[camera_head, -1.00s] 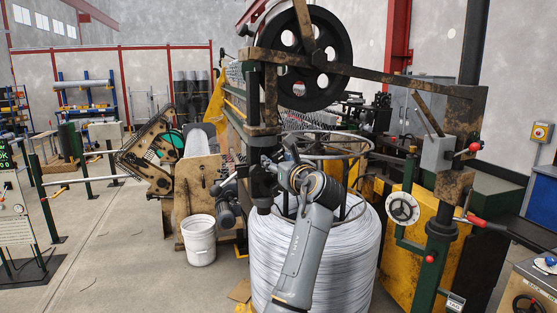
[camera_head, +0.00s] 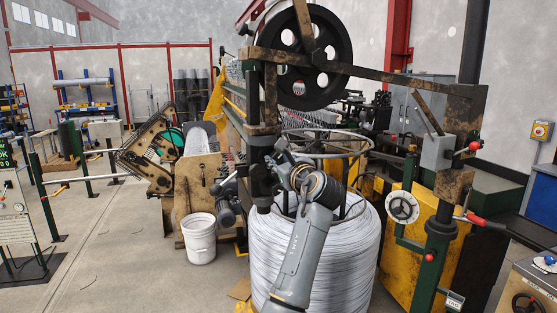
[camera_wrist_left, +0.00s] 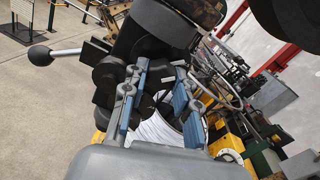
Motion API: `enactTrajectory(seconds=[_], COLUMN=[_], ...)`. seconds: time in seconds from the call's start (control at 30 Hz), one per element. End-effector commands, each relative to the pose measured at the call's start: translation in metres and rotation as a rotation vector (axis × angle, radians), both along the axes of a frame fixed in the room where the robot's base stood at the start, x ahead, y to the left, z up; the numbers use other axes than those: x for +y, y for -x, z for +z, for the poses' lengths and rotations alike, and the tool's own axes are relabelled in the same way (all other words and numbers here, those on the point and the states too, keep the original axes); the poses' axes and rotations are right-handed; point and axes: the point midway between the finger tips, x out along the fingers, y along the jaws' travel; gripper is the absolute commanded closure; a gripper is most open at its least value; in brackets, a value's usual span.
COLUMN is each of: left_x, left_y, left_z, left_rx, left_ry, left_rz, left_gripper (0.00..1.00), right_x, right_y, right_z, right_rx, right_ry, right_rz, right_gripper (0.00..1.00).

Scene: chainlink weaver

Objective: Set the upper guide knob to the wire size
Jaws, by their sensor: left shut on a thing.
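My left gripper (camera_head: 275,160) reaches up to a dark guide assembly (camera_head: 262,184) on the upright post above the wire coil. In the left wrist view the two blue-padded fingers (camera_wrist_left: 158,82) stand apart on either side of a dark round part, which I take to be the upper guide knob (camera_wrist_left: 150,52). The gripper is shut on it. My wrist and the fingers hide most of the knob in the head view, and no size marking on it is readable. My right gripper is not in view.
A large coil of pale wire (camera_head: 320,255) stands below my arm. A big black spoked wheel (camera_head: 335,70) hangs above. A white bucket (camera_head: 199,240) is at left. A handwheel (camera_head: 402,208) and red-ended levers are at right. The floor at left is mostly clear.

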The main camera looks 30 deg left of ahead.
Motion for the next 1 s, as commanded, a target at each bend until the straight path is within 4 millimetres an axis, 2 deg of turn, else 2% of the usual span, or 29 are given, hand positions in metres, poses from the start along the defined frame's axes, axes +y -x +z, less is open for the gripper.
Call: enactTrajectory(seconds=[0.6, 1.0], left_x=[-0.001, -0.001], left_y=[-0.001, -0.001], left_z=[-0.001, 0.0], left_rx=[-0.467, -0.639], left_ry=[0.309, 0.425], left_rz=[-0.001, 0.0], left_gripper=[1.0, 1.0], right_x=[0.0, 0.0], right_y=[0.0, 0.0], right_z=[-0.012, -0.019], right_rx=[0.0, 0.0], right_ry=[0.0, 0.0], right_rz=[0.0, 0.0], right_gripper=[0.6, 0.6])
